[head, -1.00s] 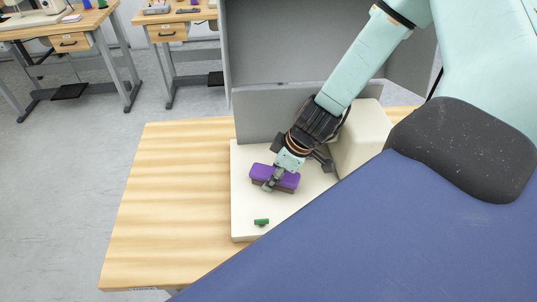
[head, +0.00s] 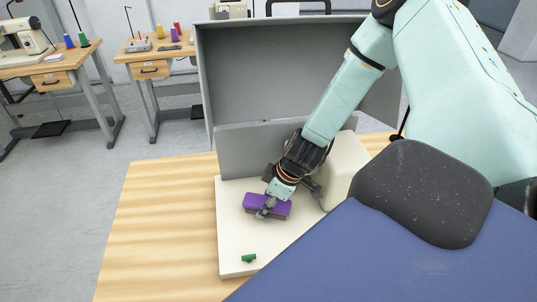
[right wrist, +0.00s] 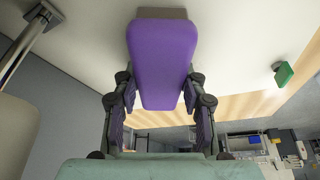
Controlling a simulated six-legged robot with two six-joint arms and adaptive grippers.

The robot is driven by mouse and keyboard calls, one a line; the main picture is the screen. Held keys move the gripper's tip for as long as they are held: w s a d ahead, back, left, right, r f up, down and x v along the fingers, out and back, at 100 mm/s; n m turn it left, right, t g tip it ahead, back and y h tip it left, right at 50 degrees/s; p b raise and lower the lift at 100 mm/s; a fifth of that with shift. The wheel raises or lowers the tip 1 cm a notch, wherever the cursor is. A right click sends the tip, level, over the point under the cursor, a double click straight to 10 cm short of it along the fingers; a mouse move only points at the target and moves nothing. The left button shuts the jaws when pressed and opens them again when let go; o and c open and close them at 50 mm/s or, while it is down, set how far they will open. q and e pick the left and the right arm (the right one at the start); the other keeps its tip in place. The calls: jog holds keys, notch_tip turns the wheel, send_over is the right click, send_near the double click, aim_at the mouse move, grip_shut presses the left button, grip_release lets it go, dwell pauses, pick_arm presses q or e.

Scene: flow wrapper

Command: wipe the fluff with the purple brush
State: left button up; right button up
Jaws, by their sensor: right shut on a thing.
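The purple brush (head: 266,205) is over the cream machine bed (head: 238,232), a block with a purple top and a darker underside. My right gripper (head: 267,204) is shut on it, with one finger at each side. In the right wrist view the brush (right wrist: 163,62) fills the space between the fingers (right wrist: 160,95). Its underside is at or just above the bed; I cannot tell whether it touches. I cannot make out any fluff; it may be under the brush or too small to see. My left gripper is not in view.
A small green piece (head: 249,258) stands on the bed's front part. A grey panel (head: 245,150) stands behind the bed, and a cream housing (head: 343,168) is to its right. The wooden table (head: 150,235) is bare on the left.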

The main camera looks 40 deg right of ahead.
aim_at(250, 204)
jog(key=shift+w+a+f+b, duration=0.3)
jog(key=shift+a+b, duration=0.25)
jog(key=shift+c, duration=0.6)
jog(key=shift+w+a+r+b, duration=0.1)
jog(key=shift+w+a+b, duration=0.15)
jog(key=shift+a+b, duration=0.2)
jog(key=shift+w+a+r+b, duration=0.1)
jog(key=shift+w+a+b, duration=0.15)
jog(key=shift+a, duration=0.25)
jog(key=shift+w+a+f+b, duration=0.15)
jog(key=shift+w+a+b, duration=0.3)
jog(key=shift+b, duration=0.45)
jog(key=a+b, duration=0.1)
jog(key=w+a+b, duration=0.1)
jog(key=shift+w+a+r+b, duration=0.1)
jog(key=shift+r+b, duration=0.1)
jog(key=shift+b, duration=0.1)
jog(key=shift+w+r, duration=0.1)
jog(key=shift+w, duration=0.05)
